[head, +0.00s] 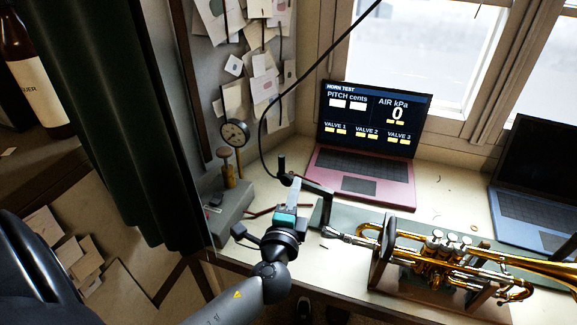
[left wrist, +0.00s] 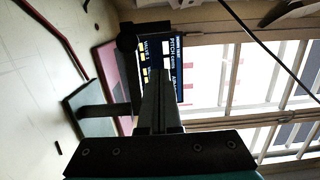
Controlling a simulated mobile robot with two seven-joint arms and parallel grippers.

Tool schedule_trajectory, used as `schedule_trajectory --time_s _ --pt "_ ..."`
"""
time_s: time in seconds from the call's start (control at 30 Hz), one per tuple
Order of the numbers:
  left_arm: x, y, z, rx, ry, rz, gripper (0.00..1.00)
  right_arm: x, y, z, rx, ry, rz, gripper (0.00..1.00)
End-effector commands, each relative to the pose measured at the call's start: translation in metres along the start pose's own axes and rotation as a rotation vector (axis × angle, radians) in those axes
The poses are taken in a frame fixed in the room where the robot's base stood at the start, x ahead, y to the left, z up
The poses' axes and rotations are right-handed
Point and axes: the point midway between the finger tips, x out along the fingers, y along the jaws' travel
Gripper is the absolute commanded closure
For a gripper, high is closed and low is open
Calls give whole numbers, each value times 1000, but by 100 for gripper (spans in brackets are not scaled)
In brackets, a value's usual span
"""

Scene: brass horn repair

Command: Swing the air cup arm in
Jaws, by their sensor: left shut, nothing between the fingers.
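The air cup arm (head: 312,187) is a thin black bent bar with an upright black knob (head: 282,165) at its left end. Its right end bends down beside the mouthpiece end of the brass trumpet (head: 440,255); I cannot tell whether they touch. My left gripper (head: 293,190) is shut and empty, its fingertips just below the bar's left part in the head view. In the left wrist view the shut fingers (left wrist: 160,92) stand in front of the laptop screen, with the dark arm (left wrist: 125,75) just left of them. My right gripper is not in view.
A pink laptop (head: 363,180) reads AIR kPa 0. A grey box (head: 228,212) and a round gauge (head: 234,134) stand at the left. A black cable (head: 264,125) hangs above the arm. A blue laptop (head: 535,205) is at the right. A dark green curtain (head: 120,110) hangs at left.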

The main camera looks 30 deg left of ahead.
Motion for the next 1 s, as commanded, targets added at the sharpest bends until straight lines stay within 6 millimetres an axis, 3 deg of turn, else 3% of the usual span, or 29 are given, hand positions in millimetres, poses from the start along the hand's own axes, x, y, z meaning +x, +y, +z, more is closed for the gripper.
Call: schedule_trajectory --time_s 0.27,0.8,1.0 --pt "19 -1 0 -1 -2 -3 100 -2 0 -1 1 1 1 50" --pt "103 -1 1 -1 -3 -1 100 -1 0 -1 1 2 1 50" --pt "84 0 21 0 -2 3 100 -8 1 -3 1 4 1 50"
